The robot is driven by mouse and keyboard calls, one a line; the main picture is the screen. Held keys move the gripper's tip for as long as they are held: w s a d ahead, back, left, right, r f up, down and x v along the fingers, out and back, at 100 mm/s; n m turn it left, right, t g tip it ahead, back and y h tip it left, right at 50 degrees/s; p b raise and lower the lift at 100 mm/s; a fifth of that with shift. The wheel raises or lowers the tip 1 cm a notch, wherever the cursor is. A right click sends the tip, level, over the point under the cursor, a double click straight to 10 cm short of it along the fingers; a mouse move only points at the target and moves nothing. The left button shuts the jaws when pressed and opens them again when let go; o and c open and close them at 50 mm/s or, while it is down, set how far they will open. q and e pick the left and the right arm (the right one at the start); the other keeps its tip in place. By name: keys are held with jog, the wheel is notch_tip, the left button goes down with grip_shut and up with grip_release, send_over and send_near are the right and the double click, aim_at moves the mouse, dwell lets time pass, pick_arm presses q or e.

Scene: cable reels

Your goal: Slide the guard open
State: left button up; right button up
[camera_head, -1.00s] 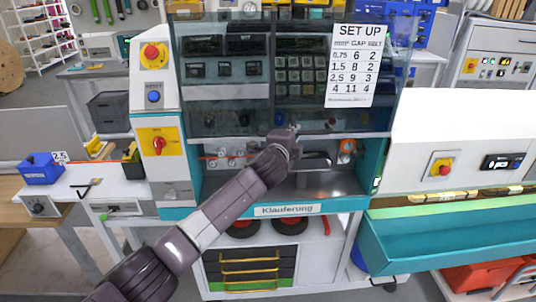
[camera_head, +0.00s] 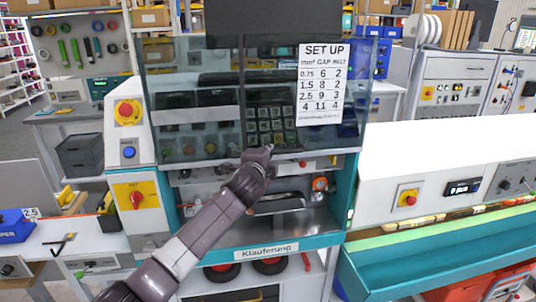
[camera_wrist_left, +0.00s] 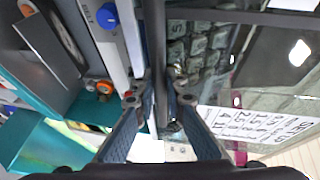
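The guard (camera_head: 200,120) is a dark see-through panel with a white SET UP sheet (camera_head: 321,85) on its right. It covers the upper part of the machine front, with an open gap below its lower edge. My left gripper (camera_head: 257,156) is at the middle of that lower edge. In the left wrist view, my left gripper's fingers (camera_wrist_left: 158,90) stand on both sides of a dark bar along the guard (camera_wrist_left: 155,40) and look closed on it. The exact contact is partly hidden. My right gripper is in neither view.
Below the guard are a metal tray, small fittings and an orange knob (camera_head: 320,184). A control box with a red emergency stop (camera_head: 127,112) stands left. A white machine with a teal trough (camera_head: 440,250) is at right. A dark panel (camera_head: 270,17) stands above the guard.

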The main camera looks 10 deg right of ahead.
pick_arm(q)
jog(key=o, duration=0.4)
jog(key=v, duration=1.2)
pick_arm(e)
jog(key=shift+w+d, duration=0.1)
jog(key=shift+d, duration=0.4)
